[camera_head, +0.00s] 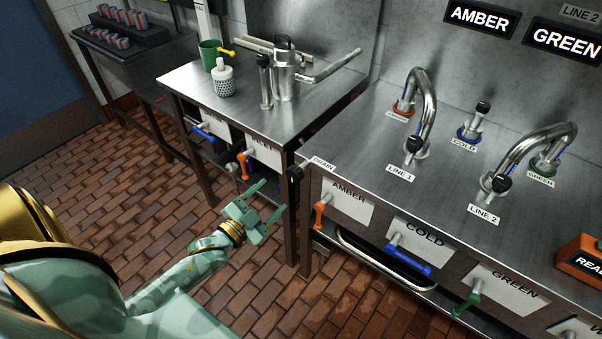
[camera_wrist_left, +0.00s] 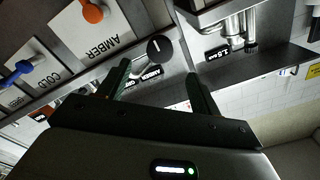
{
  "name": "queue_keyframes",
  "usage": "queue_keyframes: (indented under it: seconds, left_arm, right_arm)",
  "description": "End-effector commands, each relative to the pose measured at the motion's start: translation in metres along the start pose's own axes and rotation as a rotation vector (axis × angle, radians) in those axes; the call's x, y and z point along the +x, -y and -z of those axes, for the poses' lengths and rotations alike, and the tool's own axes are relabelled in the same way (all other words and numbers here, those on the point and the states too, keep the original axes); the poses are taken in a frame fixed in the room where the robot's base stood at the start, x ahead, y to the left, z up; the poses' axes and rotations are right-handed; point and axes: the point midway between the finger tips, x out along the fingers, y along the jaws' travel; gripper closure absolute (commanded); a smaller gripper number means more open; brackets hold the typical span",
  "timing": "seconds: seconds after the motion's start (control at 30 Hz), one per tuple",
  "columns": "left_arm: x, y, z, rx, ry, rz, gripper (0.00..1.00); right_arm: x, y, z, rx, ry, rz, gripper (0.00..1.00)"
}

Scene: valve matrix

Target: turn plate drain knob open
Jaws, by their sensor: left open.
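The plate drain knob (camera_head: 295,173) is a round black knob at the left front corner of the right-hand steel counter, beside a DRAIN label (camera_head: 323,164). In the left wrist view the knob (camera_wrist_left: 160,48) shows its face with a short light mark, just beyond the fingertips and roughly between them. My left gripper (camera_head: 272,199) is open and empty, below and to the left of the knob in the head view. The fingers (camera_wrist_left: 157,72) appear apart from the knob. My right gripper is not in view.
An orange AMBER lever (camera_head: 319,214), a blue COLD lever (camera_head: 408,259) and a green lever (camera_head: 466,304) line the counter front. A metal rail (camera_head: 385,265) runs below. The left steel table (camera_head: 200,85) stands close by. The brick floor in front is clear.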

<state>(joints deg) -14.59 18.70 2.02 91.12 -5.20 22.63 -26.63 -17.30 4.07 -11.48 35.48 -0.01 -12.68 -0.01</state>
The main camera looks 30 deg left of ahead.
Motion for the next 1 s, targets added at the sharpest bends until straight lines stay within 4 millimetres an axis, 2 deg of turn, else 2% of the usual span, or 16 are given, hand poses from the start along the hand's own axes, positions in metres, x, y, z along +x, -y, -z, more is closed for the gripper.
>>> queue_keyframes:
  seconds: [0.03, 0.2, 0.4, 0.6, 0.87, 0.9, 1.0]
  left_arm:
    - [0.015, -0.001, -0.002, 0.000, -0.002, 0.002, 0.36]
    - [0.059, -0.002, -0.003, 0.000, 0.001, 0.000, 0.36]
    - [0.097, -0.002, -0.003, -0.002, 0.002, -0.001, 0.36]
    - [0.114, -0.001, -0.002, -0.001, 0.003, -0.002, 0.36]
    - [0.116, -0.001, -0.001, -0.001, 0.003, -0.002, 0.36]
    - [0.116, -0.001, -0.001, -0.001, 0.003, -0.002, 0.38]
    - [0.116, -0.001, -0.001, -0.001, 0.003, -0.002, 0.66]
  right_arm:
    - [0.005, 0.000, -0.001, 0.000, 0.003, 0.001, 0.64]
    - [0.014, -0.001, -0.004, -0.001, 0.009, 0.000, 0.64]
    - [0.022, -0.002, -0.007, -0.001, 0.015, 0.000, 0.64]
    - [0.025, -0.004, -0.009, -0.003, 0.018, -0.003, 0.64]
    - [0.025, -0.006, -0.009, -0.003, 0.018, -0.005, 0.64]
    - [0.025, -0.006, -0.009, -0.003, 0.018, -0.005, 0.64]
    - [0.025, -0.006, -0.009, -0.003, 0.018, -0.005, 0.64]
